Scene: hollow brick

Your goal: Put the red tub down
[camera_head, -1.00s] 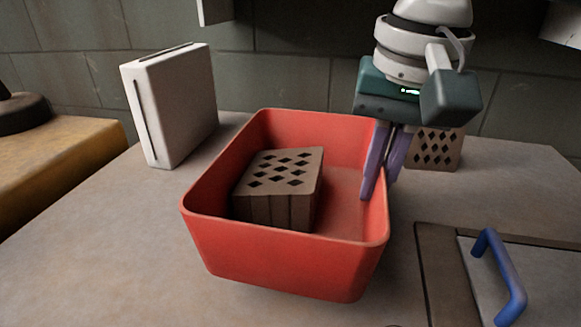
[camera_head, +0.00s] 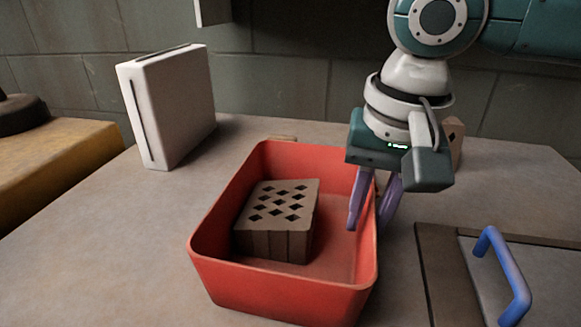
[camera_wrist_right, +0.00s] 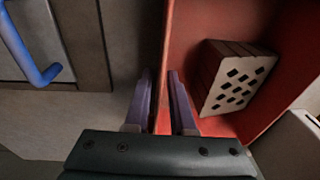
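The red tub (camera_head: 285,290) appears to rest on the worktop. A hollow brick (camera_head: 276,221) with diamond-shaped holes lies inside it, toward the left. My right gripper (camera_head: 368,218) straddles the tub's right wall, one purple finger inside and one outside. The fingers stand apart, with a gap beside the thin wall, so the gripper looks open. The right wrist view shows the fingers (camera_wrist_right: 161,85) on either side of the tub's rim, with the brick (camera_wrist_right: 235,80) inside the tub. My left gripper is not in view.
A white box (camera_head: 172,105) stands at the back left. A panel with a blue handle (camera_head: 503,275) lies right of the tub. Another brick (camera_head: 456,140) is partly hidden behind my right arm. The left worktop is clear.

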